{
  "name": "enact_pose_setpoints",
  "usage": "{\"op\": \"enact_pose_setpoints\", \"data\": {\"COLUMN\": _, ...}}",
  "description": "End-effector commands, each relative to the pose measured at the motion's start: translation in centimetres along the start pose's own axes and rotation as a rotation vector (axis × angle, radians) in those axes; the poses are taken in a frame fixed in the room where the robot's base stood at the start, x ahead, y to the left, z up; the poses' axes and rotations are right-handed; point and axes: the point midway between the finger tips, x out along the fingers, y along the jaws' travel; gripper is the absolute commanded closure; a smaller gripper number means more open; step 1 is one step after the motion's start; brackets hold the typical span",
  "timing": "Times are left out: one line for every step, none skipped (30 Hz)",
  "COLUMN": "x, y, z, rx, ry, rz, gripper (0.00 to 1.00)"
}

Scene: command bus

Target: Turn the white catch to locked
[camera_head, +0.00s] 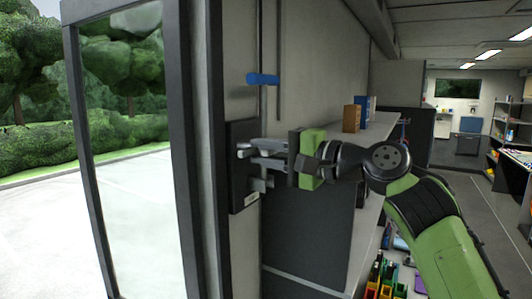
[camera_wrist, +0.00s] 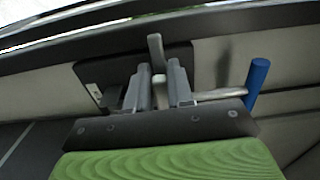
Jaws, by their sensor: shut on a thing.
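The white catch (camera_wrist: 155,44) is a small pale lever on a dark plate (camera_wrist: 105,68) fixed to the wall. In the wrist view it stands up between my grey fingers. My gripper (camera_wrist: 160,86) is shut on the catch, with one finger on each side. In the head view my gripper (camera_head: 254,160) reaches in from the right to the dark plate (camera_head: 237,133), just right of the door frame. My fingers cover most of the catch there. A small label (camera_head: 251,197) sits low on the plate; I cannot read it.
A blue-gripped handle (camera_head: 263,79) sticks out above the plate; it also shows to the right in the wrist view (camera_wrist: 257,82). A glazed door (camera_head: 130,150) is at the left. A shelf with small boxes (camera_head: 352,118) is behind my arm. Floor is open farther right.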

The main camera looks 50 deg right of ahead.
Motion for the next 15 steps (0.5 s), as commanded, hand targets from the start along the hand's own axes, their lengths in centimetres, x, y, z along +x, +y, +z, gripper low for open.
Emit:
{"op": "enact_pose_setpoints", "data": {"x": 0.03, "y": 0.12, "z": 0.01, "rx": -0.001, "ry": -0.001, "rz": 0.004, "gripper": 1.00}}
{"op": "enact_pose_setpoints", "data": {"x": 0.03, "y": 0.12, "z": 0.01, "rx": -0.001, "ry": -0.001, "rz": 0.004, "gripper": 1.00}}
{"op": "enact_pose_setpoints", "data": {"x": 0.04, "y": 0.12, "z": 0.01, "rx": -0.001, "ry": -0.001, "rz": 0.004, "gripper": 1.00}}
{"op": "enact_pose_setpoints", "data": {"x": 0.04, "y": 0.12, "z": 0.01, "rx": -0.001, "ry": -0.001, "rz": 0.004, "gripper": 1.00}}
{"op": "enact_pose_setpoints", "data": {"x": 0.04, "y": 0.12, "z": 0.01, "rx": 0.000, "ry": -0.001, "rz": 0.004, "gripper": 1.00}}
{"op": "enact_pose_setpoints", "data": {"x": 0.04, "y": 0.13, "z": 0.01, "rx": 0.000, "ry": -0.001, "rz": 0.004, "gripper": 1.00}}
{"op": "enact_pose_setpoints", "data": {"x": 0.04, "y": 0.13, "z": 0.01, "rx": 0.000, "ry": -0.001, "rz": 0.004, "gripper": 1.00}}
{"op": "enact_pose_setpoints", "data": {"x": 0.04, "y": 0.13, "z": 0.01, "rx": 0.000, "ry": -0.001, "rz": 0.004, "gripper": 1.00}}
{"op": "enact_pose_setpoints", "data": {"x": 0.04, "y": 0.13, "z": 0.01, "rx": 0.000, "ry": -0.001, "rz": 0.004, "gripper": 1.00}}
{"op": "enact_pose_setpoints", "data": {"x": 0.04, "y": 0.14, "z": 0.01, "rx": 0.001, "ry": -0.001, "rz": 0.004, "gripper": 0.77}}
{"op": "enact_pose_setpoints", "data": {"x": 0.04, "y": 0.14, "z": 0.01, "rx": 0.001, "ry": -0.001, "rz": 0.004, "gripper": 0.72}}
{"op": "enact_pose_setpoints", "data": {"x": 0.04, "y": 0.13, "z": 0.01, "rx": 0.001, "ry": -0.001, "rz": 0.004, "gripper": 0.66}}
{"op": "enact_pose_setpoints", "data": {"x": 0.04, "y": 0.12, "z": 0.01, "rx": 0.001, "ry": -0.001, "rz": 0.004, "gripper": 0.61}}
{"op": "enact_pose_setpoints", "data": {"x": 0.03, "y": 0.11, "z": 0.01, "rx": 0.001, "ry": -0.001, "rz": 0.004, "gripper": 0.57}}
{"op": "enact_pose_setpoints", "data": {"x": 0.03, "y": 0.10, "z": 0.01, "rx": 0.001, "ry": -0.001, "rz": 0.003, "gripper": 0.57}}
